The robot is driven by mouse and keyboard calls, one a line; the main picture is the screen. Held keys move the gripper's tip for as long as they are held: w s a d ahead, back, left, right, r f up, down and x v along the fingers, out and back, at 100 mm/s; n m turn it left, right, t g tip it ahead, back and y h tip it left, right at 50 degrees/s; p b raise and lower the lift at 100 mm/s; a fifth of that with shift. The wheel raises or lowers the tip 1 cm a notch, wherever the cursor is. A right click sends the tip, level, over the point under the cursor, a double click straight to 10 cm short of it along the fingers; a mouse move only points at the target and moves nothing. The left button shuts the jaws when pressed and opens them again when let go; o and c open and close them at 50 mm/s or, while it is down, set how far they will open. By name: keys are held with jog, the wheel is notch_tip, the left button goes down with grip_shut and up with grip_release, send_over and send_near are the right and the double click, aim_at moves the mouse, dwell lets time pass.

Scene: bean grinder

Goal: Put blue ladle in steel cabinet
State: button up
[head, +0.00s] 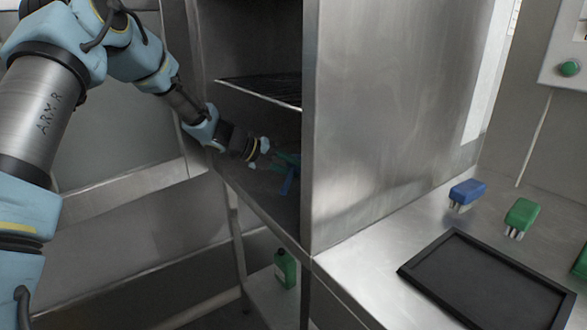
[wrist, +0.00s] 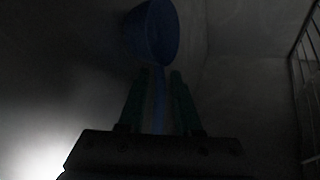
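The steel cabinet (head: 375,120) stands open in the middle of the head view, and my gripper (head: 290,162) reaches into its lower compartment. The blue ladle (head: 288,182) shows small and dark inside the cabinet by my fingers. In the wrist view, the ladle's bowl (wrist: 150,30) lies beyond the fingertips, against a dark surface. Its handle runs back between the two teal fingers of my gripper (wrist: 159,76). The fingers stand apart, with a gap visible on each side of the handle. The cabinet's inside is dim, so contact with its floor is hard to tell.
A wire shelf (head: 262,90) spans the cabinet above my gripper. The cabinet's right wall stands close by. A green bottle (head: 285,268) stands below.

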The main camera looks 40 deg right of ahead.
jog(key=v, duration=1.2)
jog(key=s+a+f+m+t+y, duration=0.1)
jog(key=s+a+m+t+y, duration=0.1)
jog(key=a+m, duration=0.8)
jog(key=s+a+f+m+t+y, duration=0.2)
jog(key=s+a+m+y, duration=0.2)
jog(key=a+m, duration=0.6)
jog(key=s+a+f+m+t+y, duration=0.1)
jog(key=s+a+m+y, duration=0.2)
jog(key=a+m, duration=0.7)
jog(key=a+y, duration=0.1)
jog(key=a, duration=1.2)
jog(key=shift+s+a+f+t+y, duration=0.2)
jog(key=shift+s+a+t+y, duration=0.05)
jog(key=shift+t+y, duration=0.15)
notch_tip(320, 180, up, 8)
jog(key=p, duration=0.8)
